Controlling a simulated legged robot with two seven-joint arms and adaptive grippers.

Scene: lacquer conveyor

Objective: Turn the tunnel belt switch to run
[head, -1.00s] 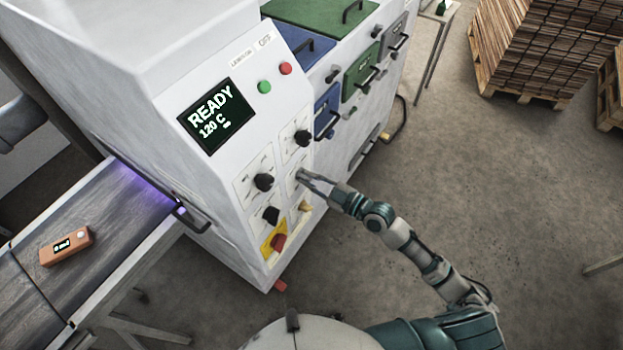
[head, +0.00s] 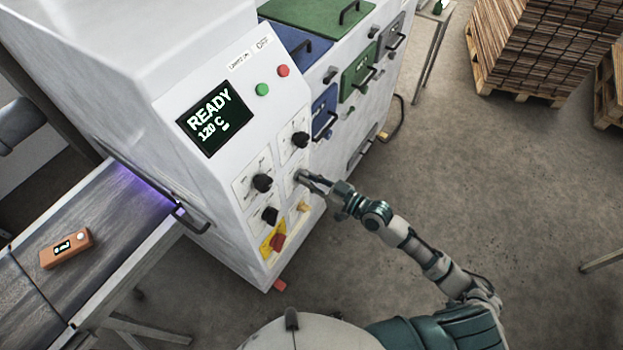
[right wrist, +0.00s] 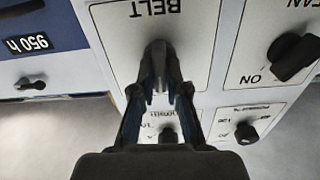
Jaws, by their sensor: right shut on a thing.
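The tunnel belt switch (right wrist: 160,48) is a dark knob on a white plate lettered BELT, upside down in the right wrist view. My right gripper (right wrist: 158,82) is shut on this knob, with one finger on each side. In the head view my right gripper (head: 304,177) reaches the machine's sloped front panel from the right and covers most of the knob. The knob's pointer and the run mark cannot be made out. My left gripper is not in view.
Other black knobs (head: 262,183) and a red knob on yellow (head: 278,241) sit close by. The display (head: 215,118) reads READY 120 C. An orange meter (head: 66,248) lies on the conveyor (head: 110,235) at left.

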